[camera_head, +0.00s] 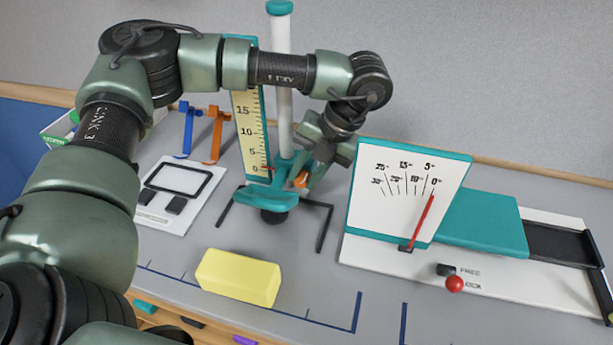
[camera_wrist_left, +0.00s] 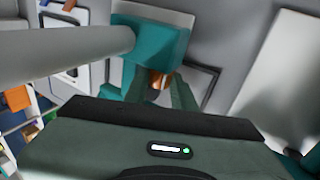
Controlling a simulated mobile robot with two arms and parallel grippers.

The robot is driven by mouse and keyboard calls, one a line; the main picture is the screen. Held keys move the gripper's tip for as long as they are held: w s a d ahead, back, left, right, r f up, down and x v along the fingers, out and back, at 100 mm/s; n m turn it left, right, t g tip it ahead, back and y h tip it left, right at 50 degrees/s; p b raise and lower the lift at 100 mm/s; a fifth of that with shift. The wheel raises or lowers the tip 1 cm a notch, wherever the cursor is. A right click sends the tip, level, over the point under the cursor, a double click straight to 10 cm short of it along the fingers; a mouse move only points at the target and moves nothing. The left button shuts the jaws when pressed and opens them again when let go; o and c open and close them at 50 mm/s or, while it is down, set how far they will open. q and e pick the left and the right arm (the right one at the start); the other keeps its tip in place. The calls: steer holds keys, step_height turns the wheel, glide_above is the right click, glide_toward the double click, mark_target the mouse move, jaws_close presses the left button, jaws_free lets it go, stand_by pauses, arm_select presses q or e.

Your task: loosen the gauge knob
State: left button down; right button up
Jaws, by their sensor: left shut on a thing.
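The height gauge has a white column (camera_head: 284,85), a teal base (camera_head: 262,200) and a cream scale (camera_head: 249,125) marked 0 to 15. The orange gauge knob (camera_head: 301,181) is low on the gauge, on the right side of the column. My left gripper (camera_head: 305,174) reaches down beside the column and is shut on the knob. In the left wrist view the orange knob (camera_wrist_left: 160,80) shows between the two fingers, partly hidden by them. The column (camera_wrist_left: 70,52) crosses that view at the left. My right gripper is not in view.
A tilted dial panel (camera_head: 395,185) with a red needle stands close right of the gripper. A red-knobbed lever (camera_head: 454,284) is in front of it. A yellow block (camera_head: 238,277) lies in front of the gauge. Blue (camera_head: 188,128) and orange (camera_head: 215,135) stands are left of the gauge.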

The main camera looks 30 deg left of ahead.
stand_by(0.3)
arm_select(q)
steer(key=c, duration=1.2)
jaws_free()
steer(key=shift+o, duration=0.2)
